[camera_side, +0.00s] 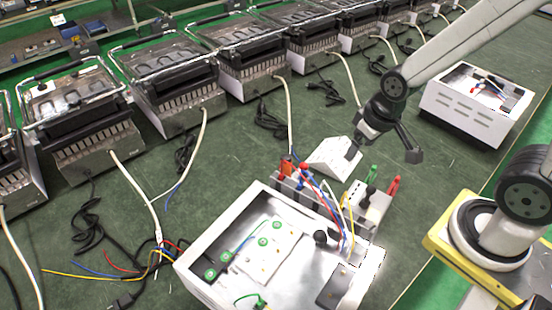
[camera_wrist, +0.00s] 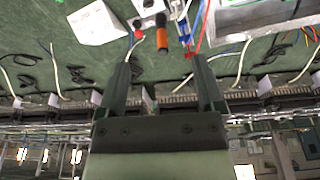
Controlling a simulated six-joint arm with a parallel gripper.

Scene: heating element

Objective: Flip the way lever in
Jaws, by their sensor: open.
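My gripper (camera_side: 384,151) is open and empty above the bench, behind and above the connector block. In the wrist view its two fingers (camera_wrist: 163,65) stand wide apart. I cannot tell for certain which part is the way lever. A connector block (camera_side: 357,204) stands at the back edge of the open white housing (camera_side: 215,230). Coloured upright parts stand near it: orange (camera_side: 287,168), green (camera_side: 373,173) and red (camera_side: 395,185). In the wrist view an orange and black upright part (camera_wrist: 162,38) lies ahead of the fingers, apart from them, beside a red knob (camera_wrist: 137,23).
A white wedge-shaped box (camera_side: 333,157) stands close to my gripper; it also shows in the wrist view (camera_wrist: 97,22). Red, blue and yellow wires (camera_side: 345,215) arch over the housing. A second white housing (camera_side: 478,100) stands at right. Several grills (camera_side: 175,85) line the back, with loose cables before them.

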